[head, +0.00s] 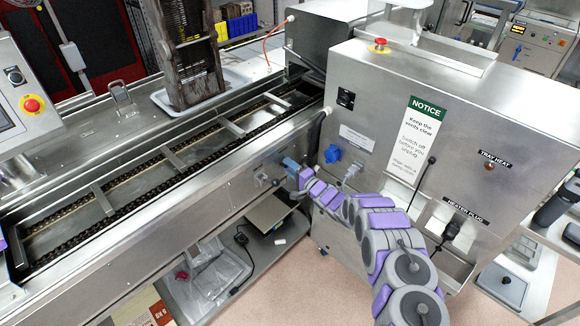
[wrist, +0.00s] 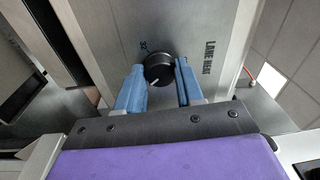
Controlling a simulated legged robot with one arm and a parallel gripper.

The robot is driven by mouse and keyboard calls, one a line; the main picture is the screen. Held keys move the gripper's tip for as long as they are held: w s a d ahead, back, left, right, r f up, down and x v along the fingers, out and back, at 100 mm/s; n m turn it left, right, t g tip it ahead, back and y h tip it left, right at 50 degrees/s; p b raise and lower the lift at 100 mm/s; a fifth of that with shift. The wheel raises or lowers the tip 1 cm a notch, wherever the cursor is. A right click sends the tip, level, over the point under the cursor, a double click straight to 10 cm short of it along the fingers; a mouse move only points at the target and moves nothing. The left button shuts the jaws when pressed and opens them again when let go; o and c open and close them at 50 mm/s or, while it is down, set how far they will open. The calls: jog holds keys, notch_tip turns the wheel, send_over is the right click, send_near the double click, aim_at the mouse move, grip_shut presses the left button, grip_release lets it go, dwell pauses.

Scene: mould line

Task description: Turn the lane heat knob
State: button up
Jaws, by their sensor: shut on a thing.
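The lane heat knob (wrist: 158,68) is a round black dial with a pale pointer line, on a steel panel beside the printed words LANE HEAT. My gripper (wrist: 160,80) has its two blue fingers on either side of the knob in the wrist view, shut on it. In the head view my gripper (head: 292,166) is at the front side panel of the conveyor (head: 215,182), near its right end. The knob is hidden there by my gripper.
A large steel cabinet (head: 385,95) with a NOTICE sign (head: 415,135) stands right of my gripper. A blue socket (head: 333,154) is on its face. An open shelf (head: 268,222) with a cable lies below the conveyor.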

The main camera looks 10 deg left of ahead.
jog(key=shift+d+m+h+p, duration=0.15)
jog(key=shift+m+p, duration=0.25)
jog(key=shift+m, duration=1.55)
jog(key=shift+m+h+p, duration=0.15)
jog(key=shift+m+p, duration=0.2)
jog(key=shift+m, duration=1.6)
jog(key=shift+f, duration=0.1)
jog(key=o, duration=0.9)
jog(key=shift+w+f, duration=0.2)
jog(key=shift+w, duration=0.05)
jog(key=shift+o, duration=0.7)
jog(key=shift+s+r, duration=0.1)
jog(key=shift+r, duration=0.1)
jog(key=shift+s, duration=0.15)
